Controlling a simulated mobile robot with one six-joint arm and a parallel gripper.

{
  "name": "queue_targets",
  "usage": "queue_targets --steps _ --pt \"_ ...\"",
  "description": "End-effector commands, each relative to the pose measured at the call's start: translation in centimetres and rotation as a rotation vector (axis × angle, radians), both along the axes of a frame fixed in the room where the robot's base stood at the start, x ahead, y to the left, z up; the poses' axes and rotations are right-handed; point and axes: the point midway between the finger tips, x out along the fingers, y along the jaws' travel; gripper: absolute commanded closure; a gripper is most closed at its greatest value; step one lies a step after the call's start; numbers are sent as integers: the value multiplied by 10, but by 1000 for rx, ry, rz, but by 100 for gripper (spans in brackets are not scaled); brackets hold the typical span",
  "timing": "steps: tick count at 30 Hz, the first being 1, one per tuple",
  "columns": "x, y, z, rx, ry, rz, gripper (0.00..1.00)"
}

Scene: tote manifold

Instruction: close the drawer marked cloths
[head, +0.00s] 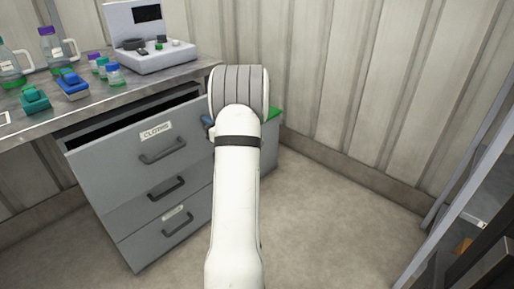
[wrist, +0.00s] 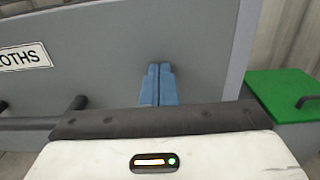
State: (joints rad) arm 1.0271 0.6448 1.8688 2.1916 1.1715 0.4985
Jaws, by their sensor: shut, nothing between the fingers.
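The drawer marked cloths (head: 115,155) is the top drawer of a grey cabinet under the bench. It stands pulled out, with a dark gap above its front. Its front and part of its label also show in the wrist view (wrist: 100,75), with its handle at the lower left. My gripper (wrist: 158,70) has blue fingers held together and empty, in front of the right part of the drawer front. I cannot tell whether the fingertips touch it. In the head view my arm hides most of the gripper; a bit of blue (head: 207,120) shows beside it.
Two lower drawers (head: 150,203) sit beneath and look closed. A green-lidded bin (wrist: 285,95) stands right of the cabinet. Bottles, blue and green items and a pale device (head: 150,58) are on the bench (head: 120,85). A dark rack (head: 480,230) is at right; floor between is clear.

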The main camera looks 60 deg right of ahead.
Motion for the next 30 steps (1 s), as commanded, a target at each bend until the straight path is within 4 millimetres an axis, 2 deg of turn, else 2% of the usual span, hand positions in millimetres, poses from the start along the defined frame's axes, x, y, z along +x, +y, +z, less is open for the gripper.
queue_targets --steps 1,6,12,19,30 --pt "12 -3 -1 -1 0 0 100" --pt "42 -15 -1 -1 -1 -11 100" --pt "66 -24 0 0 0 -18 100" --pt "79 -28 0 0 0 -20 100" --pt "81 -29 3 -2 -5 -21 100"
